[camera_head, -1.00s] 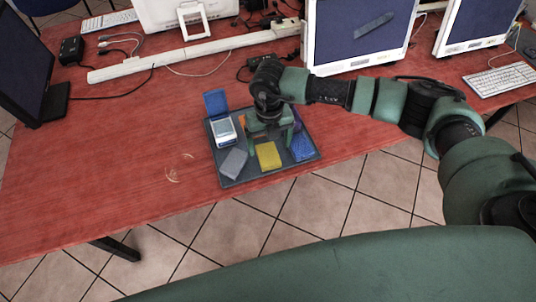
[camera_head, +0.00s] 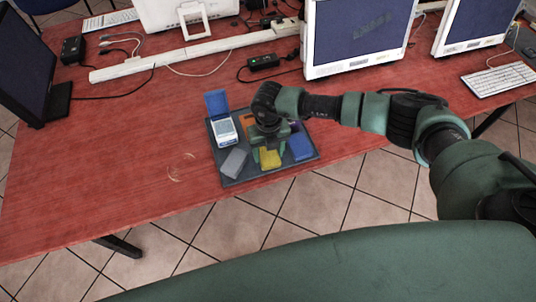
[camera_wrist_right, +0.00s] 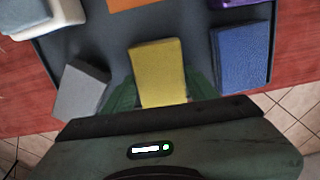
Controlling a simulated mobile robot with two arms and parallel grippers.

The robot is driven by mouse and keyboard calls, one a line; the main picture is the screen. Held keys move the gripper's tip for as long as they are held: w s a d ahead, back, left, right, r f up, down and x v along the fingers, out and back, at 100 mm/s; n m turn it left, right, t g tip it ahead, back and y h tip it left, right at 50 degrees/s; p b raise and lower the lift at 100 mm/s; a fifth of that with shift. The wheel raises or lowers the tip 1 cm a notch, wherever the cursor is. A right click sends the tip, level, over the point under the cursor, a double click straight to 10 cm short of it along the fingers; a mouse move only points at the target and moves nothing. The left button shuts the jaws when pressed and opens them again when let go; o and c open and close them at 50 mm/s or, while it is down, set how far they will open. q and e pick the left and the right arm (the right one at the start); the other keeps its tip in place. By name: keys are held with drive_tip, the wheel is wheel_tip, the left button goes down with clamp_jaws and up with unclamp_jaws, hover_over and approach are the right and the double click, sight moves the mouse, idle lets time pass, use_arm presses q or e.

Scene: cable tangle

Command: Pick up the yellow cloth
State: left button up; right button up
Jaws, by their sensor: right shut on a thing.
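The yellow cloth (camera_head: 270,160) is a folded block at the front middle of the dark tray (camera_head: 232,180). It also shows in the right wrist view (camera_wrist_right: 157,72), between my green fingers. My right gripper (camera_head: 268,155) is over the tray, its fingers on either side of the cloth, shut on it. The cloth appears to be still at tray level; I cannot tell if it touches the tray floor. My left gripper is not in view.
A grey block (camera_head: 234,161) lies left of the cloth and a blue cloth (camera_head: 301,147) right of it, both close. A white device (camera_head: 225,131) with a blue lid, an orange item (camera_wrist_right: 130,3) and a purple item (camera_wrist_right: 235,2) lie behind. The red table (camera_head: 120,150) is clear leftward.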

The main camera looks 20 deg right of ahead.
sight(268, 154)
wheel_tip(268, 154, up, 20)
drive_tip(key=b, duration=0.3)
drive_tip(key=shift+b, duration=0.35)
